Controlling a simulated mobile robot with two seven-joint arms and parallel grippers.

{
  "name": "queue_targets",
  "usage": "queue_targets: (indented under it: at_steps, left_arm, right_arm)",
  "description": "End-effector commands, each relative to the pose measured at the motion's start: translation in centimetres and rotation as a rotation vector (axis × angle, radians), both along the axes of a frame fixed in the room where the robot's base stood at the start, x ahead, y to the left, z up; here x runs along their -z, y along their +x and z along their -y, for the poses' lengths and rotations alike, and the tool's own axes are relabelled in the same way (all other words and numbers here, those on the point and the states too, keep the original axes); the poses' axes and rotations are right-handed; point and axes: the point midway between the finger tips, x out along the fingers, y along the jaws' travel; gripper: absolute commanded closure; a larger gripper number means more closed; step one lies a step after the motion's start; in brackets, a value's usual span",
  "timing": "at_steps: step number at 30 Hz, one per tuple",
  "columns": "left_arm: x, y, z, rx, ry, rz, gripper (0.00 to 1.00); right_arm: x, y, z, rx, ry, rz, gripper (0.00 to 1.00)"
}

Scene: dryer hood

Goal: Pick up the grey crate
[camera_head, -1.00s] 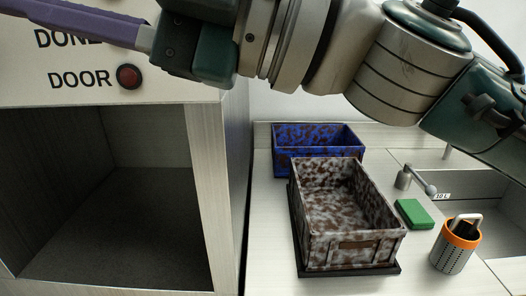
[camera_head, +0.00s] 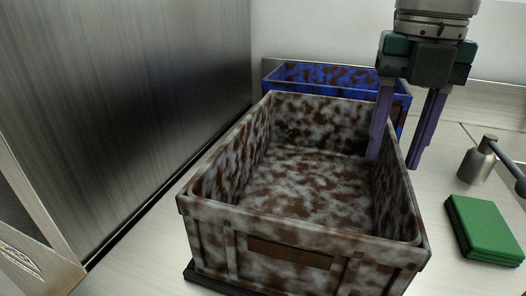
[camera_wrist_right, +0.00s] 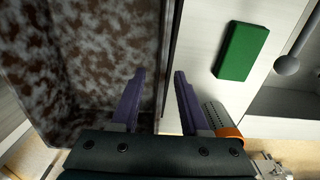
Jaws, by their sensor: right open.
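The grey crate (camera_head: 300,232), mottled grey and brown and empty, stands upright in the middle of the head view on a dark base. My right gripper (camera_head: 392,163) is open and points down at the crate's right wall. One purple finger is inside the crate and the other is outside, with the wall between them and a gap visible. The right wrist view shows the gripper (camera_wrist_right: 159,74) astride the wall, with the crate's inside (camera_wrist_right: 70,75) on the left. My left gripper is not in view.
A blue mottled crate (camera_head: 315,73) stands right behind the grey one. A green block (camera_head: 484,228) and a metal tap (camera_head: 478,162) are to the right. A metal cabinet wall (camera_head: 130,90) rises on the left. An orange-rimmed holder (camera_wrist_right: 228,132) shows in the right wrist view.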

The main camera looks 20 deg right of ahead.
Motion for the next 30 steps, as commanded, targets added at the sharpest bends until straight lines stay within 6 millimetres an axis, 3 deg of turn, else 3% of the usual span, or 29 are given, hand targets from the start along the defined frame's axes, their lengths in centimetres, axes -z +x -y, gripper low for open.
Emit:
queue_targets:
  at_steps: [15, 23, 30]
  left_arm:
    - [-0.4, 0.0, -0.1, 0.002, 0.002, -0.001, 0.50]
    - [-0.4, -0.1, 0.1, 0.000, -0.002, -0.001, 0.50]
    - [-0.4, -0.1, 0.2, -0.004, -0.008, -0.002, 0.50]
  right_arm:
    - [6.5, -0.4, -0.2, -0.002, 0.004, -0.001, 0.55]
    - [6.9, -0.3, -0.2, -0.004, 0.004, 0.001, 0.55]
    - [6.9, -0.3, -0.2, -0.004, 0.005, 0.002, 0.79]
